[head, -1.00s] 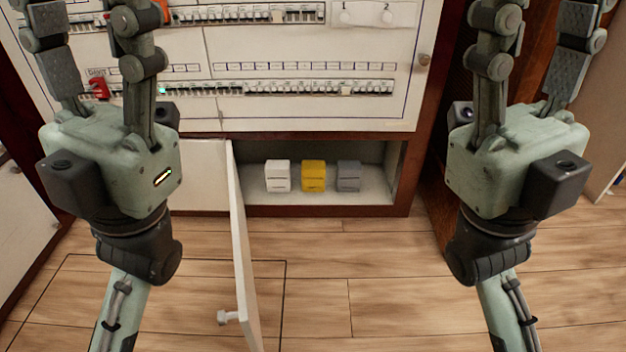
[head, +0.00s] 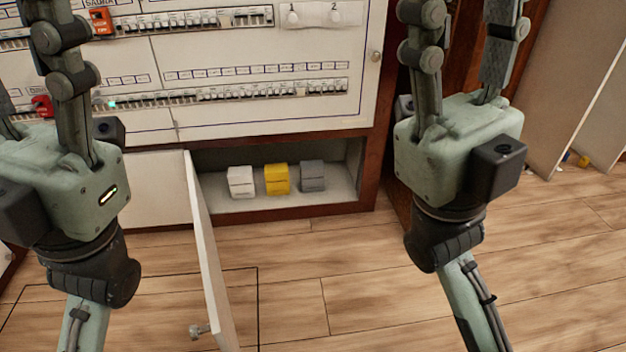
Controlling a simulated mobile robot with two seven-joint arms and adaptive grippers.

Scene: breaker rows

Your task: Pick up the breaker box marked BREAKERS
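Three small boxes stand in a row in the open low compartment (head: 345,196) under the breaker panel: a white box (head: 241,182), a yellow box (head: 277,179) and a grey box (head: 312,176). Any lettering on them is too small to read, so I cannot tell which is marked BREAKERS. My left gripper (head: 35,60) is at the left edge, fingers up and apart, partly cut off. My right gripper (head: 462,35) is right of the compartment, fingers up and apart, tips cut off. Both are empty and away from the boxes.
The white compartment door (head: 208,255) is swung open toward me, left of the boxes. The breaker panel (head: 240,120) is above, with a wooden frame (head: 375,150). The wooden floor (head: 350,280) in front is clear. Small yellow and blue items (head: 576,160) lie at the far right.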

